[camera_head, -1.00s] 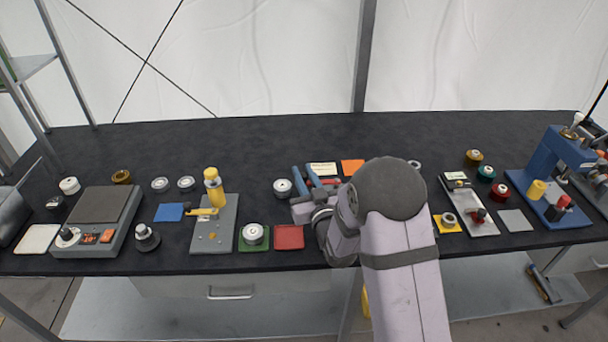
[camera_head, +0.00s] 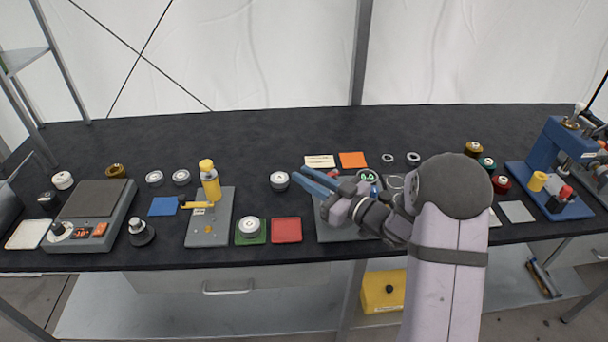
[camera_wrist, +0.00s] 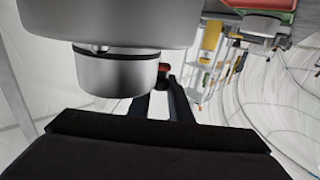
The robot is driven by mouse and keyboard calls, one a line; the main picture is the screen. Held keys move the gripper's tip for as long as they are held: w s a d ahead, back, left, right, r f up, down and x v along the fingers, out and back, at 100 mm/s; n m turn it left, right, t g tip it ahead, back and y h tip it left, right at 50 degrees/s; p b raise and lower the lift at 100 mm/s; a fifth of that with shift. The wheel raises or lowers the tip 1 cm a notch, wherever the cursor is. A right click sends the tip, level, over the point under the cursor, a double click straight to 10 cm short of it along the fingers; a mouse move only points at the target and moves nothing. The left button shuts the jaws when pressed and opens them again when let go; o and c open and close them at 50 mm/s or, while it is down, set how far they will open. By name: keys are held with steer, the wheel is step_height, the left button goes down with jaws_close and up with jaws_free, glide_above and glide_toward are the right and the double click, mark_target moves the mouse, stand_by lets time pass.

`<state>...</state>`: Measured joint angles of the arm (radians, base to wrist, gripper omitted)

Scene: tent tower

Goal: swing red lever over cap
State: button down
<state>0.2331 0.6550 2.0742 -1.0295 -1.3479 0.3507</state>
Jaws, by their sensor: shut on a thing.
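My gripper (camera_head: 316,182), with blue fingers, reaches in from the right over a grey base plate (camera_head: 338,232). In the wrist view its dark fingers (camera_wrist: 163,98) are shut on a small dark red knob (camera_wrist: 163,72), which looks like the end of the red lever. The rest of the lever is hidden. A silver stepped cylinder (camera_wrist: 117,75) stands close beside the fingers in the wrist view; I cannot tell if it is the cap. In the head view, my gripper and wrist cover most of this fixture, and the cap cannot be made out there.
A small round green display (camera_head: 368,175) sits just behind my wrist. A red tray (camera_head: 286,230) and a green tray with a silver round part (camera_head: 250,226) lie to the left. A yellow-handled press (camera_head: 210,185) stands farther left. The back of the table is clear.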

steer(key=shift+s+d+n+g+y, duration=0.45)
steer(key=shift+n+g+y, duration=0.3)
steer(key=shift+g, duration=0.15)
steer(key=shift+s+d+n+g+y, duration=0.3)
steer(key=shift+s+n+g+y, duration=0.15)
steer(key=shift+n+g+y, duration=0.4)
steer(key=shift+g, duration=0.25)
steer(key=c, duration=1.6)
jaws_free()
steer(key=shift+r+b, duration=0.65)
steer(key=shift+r, duration=4.4)
